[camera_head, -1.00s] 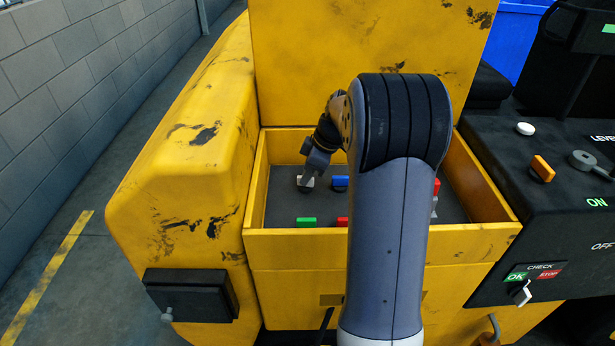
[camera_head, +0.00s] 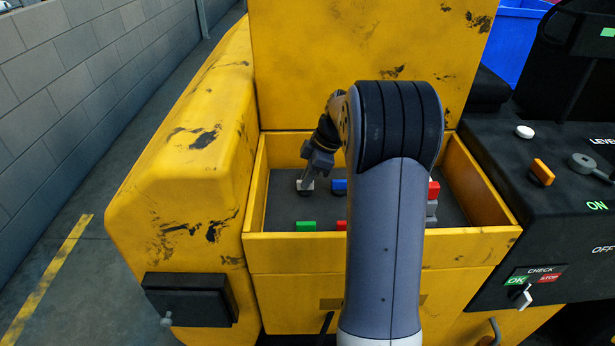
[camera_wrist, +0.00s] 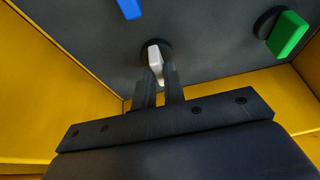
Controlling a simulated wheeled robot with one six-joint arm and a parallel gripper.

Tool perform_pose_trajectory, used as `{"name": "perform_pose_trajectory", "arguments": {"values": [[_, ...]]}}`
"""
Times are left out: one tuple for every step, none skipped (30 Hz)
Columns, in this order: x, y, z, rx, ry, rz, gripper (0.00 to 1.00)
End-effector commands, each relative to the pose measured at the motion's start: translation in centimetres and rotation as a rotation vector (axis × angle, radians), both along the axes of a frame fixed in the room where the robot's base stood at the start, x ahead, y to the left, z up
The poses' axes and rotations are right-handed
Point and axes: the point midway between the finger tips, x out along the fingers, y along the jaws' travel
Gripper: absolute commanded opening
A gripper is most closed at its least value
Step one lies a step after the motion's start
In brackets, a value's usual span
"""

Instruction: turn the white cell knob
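The white cell knob (camera_head: 305,185) is at the back left of the dark floor of the yellow bin. In the wrist view the white knob (camera_wrist: 155,61) sits on a round black base. My gripper (camera_head: 309,177) reaches down at the knob from above. In the wrist view its two fingers (camera_wrist: 159,80) stand close together, one on each side of the knob, and appear to be touching it. The lower part of the knob is partly hidden between the fingers.
A blue knob (camera_head: 339,186) is just right of the white one, a green knob (camera_head: 306,226) in front. A red knob (camera_head: 341,225) and a red-and-grey item (camera_head: 433,189) are partly hidden by my arm. Yellow bin walls (camera_head: 262,190) enclose them.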

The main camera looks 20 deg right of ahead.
Motion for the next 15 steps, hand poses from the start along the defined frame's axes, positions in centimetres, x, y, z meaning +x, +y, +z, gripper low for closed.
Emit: {"name": "perform_pose_trajectory", "arguments": {"values": [[-0.04, -0.03, -0.05, -0.002, 0.001, 0.001, 0.14], [-0.04, -0.02, -0.06, -0.002, 0.001, 0.001, 0.17], [-0.04, -0.02, -0.05, -0.001, 0.001, 0.001, 0.2], [-0.04, -0.01, -0.04, -0.001, 0.001, 0.001, 0.22], [-0.03, -0.02, -0.04, -0.001, 0.001, 0.001, 0.25], [-0.03, -0.02, -0.04, -0.001, 0.001, 0.0, 0.28], [-0.02, -0.01, -0.04, -0.001, 0.001, 0.0, 0.3], [-0.02, -0.01, -0.04, -0.001, 0.001, 0.0, 0.33], [-0.02, 0.0, -0.03, -0.001, 0.0, 0.0, 0.33], [-0.02, 0.0, -0.03, -0.001, 0.0, 0.0, 0.33], [-0.02, 0.0, -0.03, 0.0, 0.0, 0.0, 0.33], [-0.02, 0.0, -0.03, 0.0, 0.0, 0.0, 0.33], [-0.01, -0.01, -0.03, 0.0, 0.0, 0.0, 0.33], [-0.01, 0.0, 0.0, 0.0, 0.0, 0.0, 0.33], [-0.02, -0.03, 0.07, 0.0, 0.0, 0.0, 0.33]]}}
